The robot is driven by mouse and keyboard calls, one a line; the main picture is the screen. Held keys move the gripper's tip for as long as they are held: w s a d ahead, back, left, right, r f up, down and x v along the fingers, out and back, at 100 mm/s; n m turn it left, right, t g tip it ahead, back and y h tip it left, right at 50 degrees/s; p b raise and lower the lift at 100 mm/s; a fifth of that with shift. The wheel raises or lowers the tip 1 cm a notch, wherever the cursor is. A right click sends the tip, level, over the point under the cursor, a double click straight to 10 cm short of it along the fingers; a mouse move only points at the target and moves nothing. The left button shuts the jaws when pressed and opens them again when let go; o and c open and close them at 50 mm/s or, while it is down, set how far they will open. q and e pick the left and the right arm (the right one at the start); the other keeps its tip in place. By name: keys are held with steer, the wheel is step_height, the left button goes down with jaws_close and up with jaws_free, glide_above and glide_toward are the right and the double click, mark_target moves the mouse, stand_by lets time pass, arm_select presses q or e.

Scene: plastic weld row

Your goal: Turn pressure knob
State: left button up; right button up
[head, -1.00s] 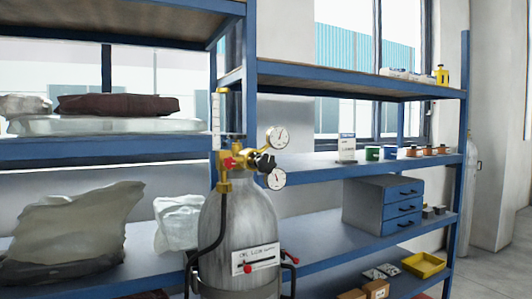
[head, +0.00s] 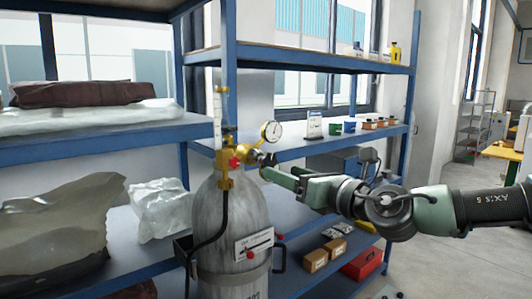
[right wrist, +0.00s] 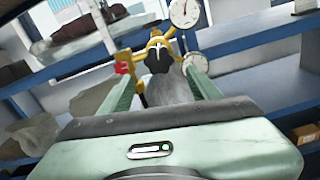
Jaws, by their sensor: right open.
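The black pressure knob (head: 265,158) sits on the brass regulator (head: 228,158) on top of the grey gas cylinder (head: 232,215). My right gripper (head: 268,168) reaches in from the right with its fingertips at the knob. In the right wrist view, the open green fingers of my right gripper (right wrist: 160,75) stand either side of the dark knob (right wrist: 158,58). I cannot tell whether they touch it. One round gauge (head: 270,131) shows above the knob; the lower gauge (right wrist: 194,64) shows in the right wrist view, beside the right finger. My left gripper is out of view.
Blue shelving (head: 228,60) stands behind the cylinder. Wrapped bags (head: 55,235) lie on the left shelves. A small sign (head: 313,125) and several cups stand on the right shelf. Cardboard boxes (head: 316,260) and a red box (head: 362,264) sit lower. Open floor lies at the right.

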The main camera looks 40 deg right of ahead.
mark_target(270, 162)
steer(key=shift+n, duration=0.6)
steer(key=w+p, duration=0.1)
steer(key=w, duration=0.1)
steer(key=w+r+p, duration=0.1)
steer(key=w, duration=0.1)
steer(key=shift+a+r+p, duration=0.1)
steer(key=shift+p, duration=0.25)
steer(key=shift+w, duration=0.65)
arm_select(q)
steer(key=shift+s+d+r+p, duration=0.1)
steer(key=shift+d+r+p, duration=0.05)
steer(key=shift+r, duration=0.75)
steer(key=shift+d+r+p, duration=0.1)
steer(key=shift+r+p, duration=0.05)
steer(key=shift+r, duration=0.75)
arm_select(e)
steer(key=shift+w+a, duration=0.1)
steer(key=shift+w, duration=0.45)
